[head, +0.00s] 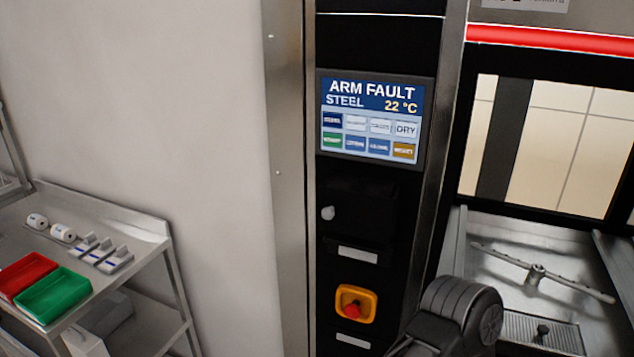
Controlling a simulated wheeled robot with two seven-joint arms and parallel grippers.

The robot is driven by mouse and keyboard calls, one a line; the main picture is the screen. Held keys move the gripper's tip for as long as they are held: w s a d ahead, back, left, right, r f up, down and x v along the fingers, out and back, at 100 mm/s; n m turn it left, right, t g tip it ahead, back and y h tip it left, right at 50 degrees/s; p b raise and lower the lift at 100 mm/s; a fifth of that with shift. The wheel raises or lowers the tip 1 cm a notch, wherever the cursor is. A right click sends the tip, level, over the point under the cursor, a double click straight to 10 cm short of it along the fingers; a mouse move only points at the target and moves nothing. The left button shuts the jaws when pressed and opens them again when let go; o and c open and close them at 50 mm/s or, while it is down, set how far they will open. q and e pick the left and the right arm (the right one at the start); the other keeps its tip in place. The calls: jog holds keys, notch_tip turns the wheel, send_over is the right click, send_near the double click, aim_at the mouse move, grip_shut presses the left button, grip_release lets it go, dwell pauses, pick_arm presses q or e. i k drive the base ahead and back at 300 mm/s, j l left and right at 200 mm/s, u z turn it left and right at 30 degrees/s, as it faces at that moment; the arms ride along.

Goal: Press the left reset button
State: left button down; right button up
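A black control panel (368,187) stands upright in the middle of the head view. A small round light-grey knob or button (328,212) sits on its left side, below the screen, with a blank-looking label under it. Lower down, a red button (352,309) sits in a yellow-orange housing. I cannot read the labels, so I cannot tell which control is the reset button. The screen (371,117) reads "ARM FAULT", "STEEL" and "22 °C", above two rows of coloured tiles. Neither gripper's fingers show in the view.
A dark rounded part, probably one of my arm links, covers the panel's lower right. Right of the panel is an open washer chamber with a spray arm (537,273). At left, a metal shelf (125,226) holds a red tray (27,274), a green tray (54,296) and small items.

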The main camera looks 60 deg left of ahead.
aim_at(407, 151)
jog(key=u, duration=1.85)
